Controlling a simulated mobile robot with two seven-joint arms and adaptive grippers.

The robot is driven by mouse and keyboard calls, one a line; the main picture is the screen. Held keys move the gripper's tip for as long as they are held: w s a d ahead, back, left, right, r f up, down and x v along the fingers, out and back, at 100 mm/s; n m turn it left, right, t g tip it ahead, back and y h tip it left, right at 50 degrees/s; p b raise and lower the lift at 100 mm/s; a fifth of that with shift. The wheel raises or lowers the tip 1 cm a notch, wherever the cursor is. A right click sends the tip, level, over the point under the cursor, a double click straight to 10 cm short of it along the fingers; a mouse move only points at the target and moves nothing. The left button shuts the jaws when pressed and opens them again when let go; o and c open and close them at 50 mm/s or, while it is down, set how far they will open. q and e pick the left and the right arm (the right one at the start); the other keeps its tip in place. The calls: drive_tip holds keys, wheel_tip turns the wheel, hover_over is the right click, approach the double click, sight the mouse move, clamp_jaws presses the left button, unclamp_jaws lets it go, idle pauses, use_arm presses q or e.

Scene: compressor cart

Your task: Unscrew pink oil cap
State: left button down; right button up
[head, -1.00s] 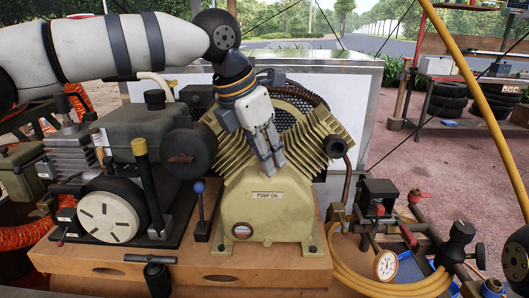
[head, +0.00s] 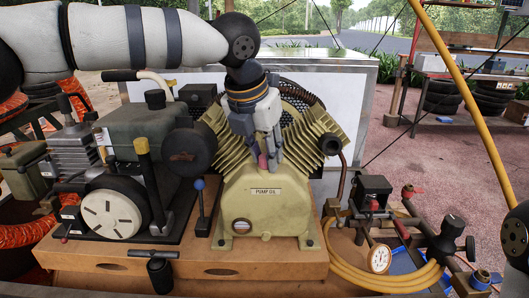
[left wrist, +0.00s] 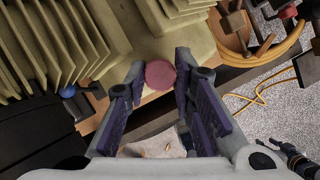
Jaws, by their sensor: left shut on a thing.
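The pink oil cap (head: 263,160) shows as a small pink patch above the "PUMP OIL" label on the yellow-green pump (head: 265,205). In the left wrist view the cap (left wrist: 160,75) is a round pink disc between the fingertips. My left gripper (head: 269,161) points down at the pump, between its finned cylinders, and is shut on the cap. The fingers hide part of the cap in the head view. I cannot tell whether its thread is still in the pump.
The pump stands on a wooden cart top (head: 190,262). A lever with a blue knob (head: 200,186) stands left of it. A gauge (head: 379,259), valves and a coiled yellow hose (head: 345,275) lie to the right. The finned cylinders flank my left gripper closely.

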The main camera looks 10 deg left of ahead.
use_arm(q)
drive_tip(key=shift+d+n+y, duration=0.1)
drive_tip(key=shift+n+y, duration=0.45)
drive_tip(key=shift+n, duration=0.9)
drive_tip(key=shift+d+n+y, duration=0.1)
drive_tip(key=shift+n+y, duration=0.45)
drive_tip(key=shift+n, duration=0.9)
drive_tip(key=n+y, duration=0.1)
drive_tip(key=n, duration=0.1)
drive_tip(key=n+y, duration=0.1)
drive_tip(key=n, duration=0.2)
drive_tip(key=shift+d+n+g, duration=0.1)
drive_tip(key=shift+n+g, duration=0.2)
drive_tip(key=shift+g, duration=0.1)
drive_tip(key=shift+w+r, duration=0.1)
drive_tip(key=shift+r, duration=3.3)
